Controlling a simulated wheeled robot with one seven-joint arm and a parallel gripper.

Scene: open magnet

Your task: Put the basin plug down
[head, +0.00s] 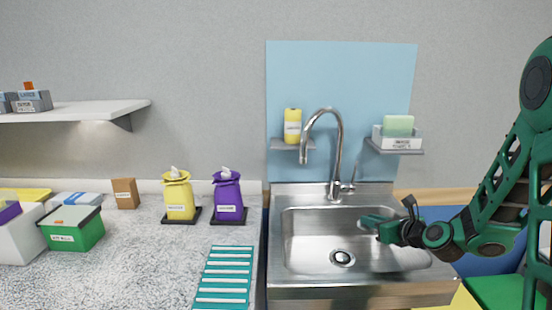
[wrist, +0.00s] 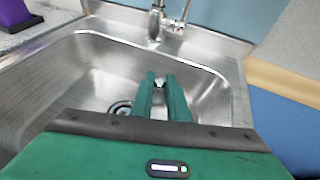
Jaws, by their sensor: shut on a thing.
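My gripper (head: 366,221) reaches from the right over the steel basin (head: 300,225). It is above the basin floor, right of and higher in the picture than the round drain (head: 342,258). In the wrist view my gripper (wrist: 160,82) has its two green fingers close together, with a small pale and dark piece of the basin plug (wrist: 160,86) between the tips. Most of the plug is hidden by the fingers. The drain (wrist: 120,106) shows partly, left of the fingers in the wrist view.
A curved tap (head: 336,150) stands behind the basin. Small shelves hold a yellow bottle (head: 292,126) and a box with a green sponge (head: 398,128). Yellow and purple dispensers (head: 227,197) and a teal striped mat (head: 224,278) are on the left counter. The basin floor looks clear.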

